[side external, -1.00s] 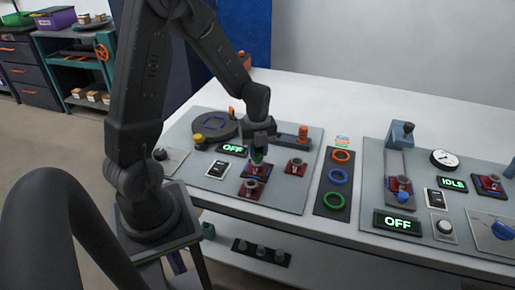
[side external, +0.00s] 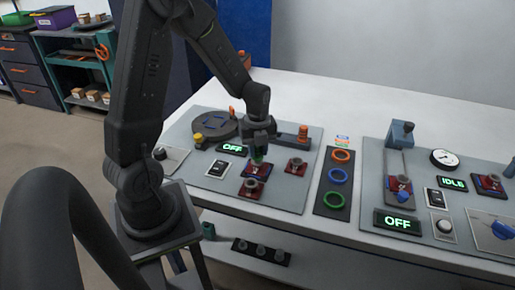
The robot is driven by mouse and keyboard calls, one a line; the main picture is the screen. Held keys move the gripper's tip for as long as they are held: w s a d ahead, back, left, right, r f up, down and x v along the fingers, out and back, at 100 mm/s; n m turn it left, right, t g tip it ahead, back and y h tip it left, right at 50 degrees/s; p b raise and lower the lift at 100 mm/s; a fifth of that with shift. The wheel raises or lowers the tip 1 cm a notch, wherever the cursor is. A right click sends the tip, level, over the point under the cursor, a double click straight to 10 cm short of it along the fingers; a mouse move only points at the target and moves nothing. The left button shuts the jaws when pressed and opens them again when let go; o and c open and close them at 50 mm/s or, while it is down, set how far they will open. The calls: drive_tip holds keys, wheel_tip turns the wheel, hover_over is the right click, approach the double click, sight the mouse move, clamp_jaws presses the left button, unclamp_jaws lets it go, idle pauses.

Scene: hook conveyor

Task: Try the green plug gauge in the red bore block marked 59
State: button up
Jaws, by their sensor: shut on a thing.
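My gripper (side external: 259,152) points down over the left panel and is shut on the green plug gauge (side external: 257,160), of which only a small green part shows below the jaws. Directly under it is a red bore block (side external: 256,171). A second red bore block (side external: 251,189) lies just in front of it, and a third (side external: 296,167) stands to the right. The numbers on the blocks are too small to read. I cannot tell whether the gauge touches the block under it.
A dark round turntable (side external: 212,127) is behind left, and an orange-ended fixture (side external: 303,132) behind right. Another panel (side external: 374,200) with gauge and displays stands farther right.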

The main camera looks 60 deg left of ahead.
drive_tip(key=shift+r, duration=2.95)
drive_tip(key=shift+w, duration=0.1)
